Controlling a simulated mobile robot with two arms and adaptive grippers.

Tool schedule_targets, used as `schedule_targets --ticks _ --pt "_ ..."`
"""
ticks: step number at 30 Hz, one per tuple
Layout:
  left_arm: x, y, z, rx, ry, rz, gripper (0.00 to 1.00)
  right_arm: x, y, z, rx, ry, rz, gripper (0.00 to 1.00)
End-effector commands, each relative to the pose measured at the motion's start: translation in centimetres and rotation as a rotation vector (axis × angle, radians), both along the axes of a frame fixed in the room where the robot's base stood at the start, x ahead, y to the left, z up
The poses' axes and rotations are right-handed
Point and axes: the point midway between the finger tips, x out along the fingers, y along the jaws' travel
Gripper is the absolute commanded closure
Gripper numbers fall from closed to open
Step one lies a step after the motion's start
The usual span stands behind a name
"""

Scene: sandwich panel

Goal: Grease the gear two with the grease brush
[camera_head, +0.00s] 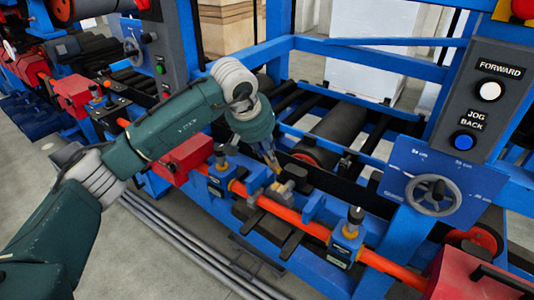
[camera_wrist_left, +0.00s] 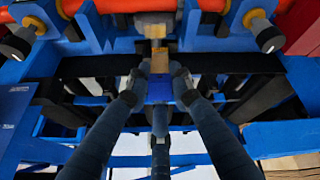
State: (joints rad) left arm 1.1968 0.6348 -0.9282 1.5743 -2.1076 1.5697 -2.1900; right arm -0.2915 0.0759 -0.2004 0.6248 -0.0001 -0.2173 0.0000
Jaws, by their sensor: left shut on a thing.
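My left gripper (camera_head: 273,165) reaches down from the left arm over the blue machine's front rail. In the left wrist view my left gripper (camera_wrist_left: 159,80) is shut on a small tan piece, taken as the grease brush (camera_wrist_left: 159,60). Which part is gear two is not clear. My right gripper is not in view.
The orange shaft (camera_head: 305,225) runs along the front rail through blue brackets with black knobs (camera_head: 355,216). Red housings (camera_head: 190,158) stand along it. At the right are a handwheel (camera_head: 432,195) and a button panel (camera_head: 485,100). Dark rollers (camera_head: 335,132) lie behind. The floor in front is mostly open.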

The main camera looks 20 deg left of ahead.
Motion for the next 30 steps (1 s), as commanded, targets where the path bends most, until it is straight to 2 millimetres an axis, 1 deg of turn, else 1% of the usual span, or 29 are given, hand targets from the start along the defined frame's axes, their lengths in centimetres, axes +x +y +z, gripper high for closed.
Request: schedule_targets --ticks 1,3,7,30 --pt "0.0 0.0 0.8 0.0 -0.002 0.0 1.0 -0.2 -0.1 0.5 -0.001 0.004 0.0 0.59" --pt "-0.2 -0.1 1.4 0.001 -0.002 0.001 1.0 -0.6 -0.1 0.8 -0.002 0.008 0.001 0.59" --pt "-0.4 -0.1 1.9 0.001 -0.001 0.001 1.0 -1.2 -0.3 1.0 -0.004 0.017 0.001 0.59" --pt "-0.4 -0.2 1.9 0.0 0.0 0.002 1.0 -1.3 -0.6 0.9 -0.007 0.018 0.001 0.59"
